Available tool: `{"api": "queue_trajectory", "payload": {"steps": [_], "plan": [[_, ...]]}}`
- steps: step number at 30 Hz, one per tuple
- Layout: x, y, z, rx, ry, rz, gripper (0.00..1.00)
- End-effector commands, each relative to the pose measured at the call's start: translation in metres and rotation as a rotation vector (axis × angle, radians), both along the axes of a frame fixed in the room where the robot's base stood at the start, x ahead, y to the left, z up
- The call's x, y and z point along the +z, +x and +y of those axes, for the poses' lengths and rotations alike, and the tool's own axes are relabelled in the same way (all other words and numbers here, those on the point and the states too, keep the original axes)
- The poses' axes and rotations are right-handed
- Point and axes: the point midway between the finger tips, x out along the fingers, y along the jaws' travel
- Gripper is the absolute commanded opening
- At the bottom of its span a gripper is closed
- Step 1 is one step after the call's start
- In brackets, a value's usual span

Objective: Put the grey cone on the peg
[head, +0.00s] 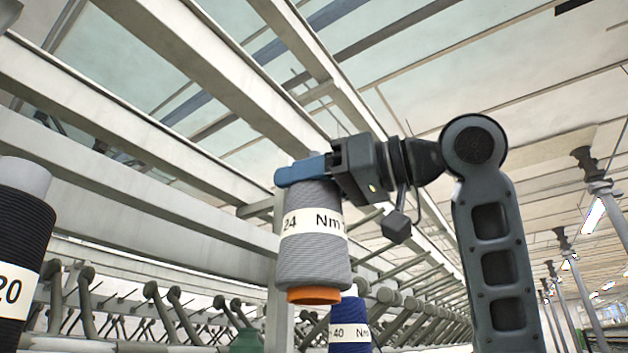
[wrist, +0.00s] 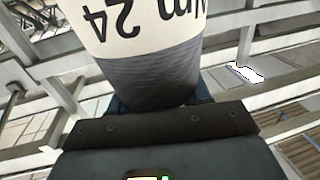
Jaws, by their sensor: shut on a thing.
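The grey cone (head: 316,255) has a cream label reading "24 Nm" and an orange base rim. It hangs upright in the air in the head view. My gripper (head: 302,171) is shut on its narrow top end, with the blue fingers around it. In the wrist view the grey cone (wrist: 150,78) fills the upper middle, its label upside down. My gripper's fingers (wrist: 160,106) show only in part beside it there. I cannot make out which peg is the one for the cone.
A blue cone (head: 349,325) labelled 40 stands below and behind the grey cone. A black cone (head: 22,250) labelled 20 is at the left edge. A grey metal frame (head: 130,190) with rows of arms runs behind. A post stands just left of the grey cone.

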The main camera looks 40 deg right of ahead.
Motion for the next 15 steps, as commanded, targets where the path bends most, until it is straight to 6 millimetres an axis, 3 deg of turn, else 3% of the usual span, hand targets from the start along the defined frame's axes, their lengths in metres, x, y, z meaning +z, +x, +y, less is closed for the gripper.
{"api": "queue_trajectory", "payload": {"steps": [15], "plan": [[-0.002,0.03,0.01,0.0,0.0,-0.001,0.0]]}}
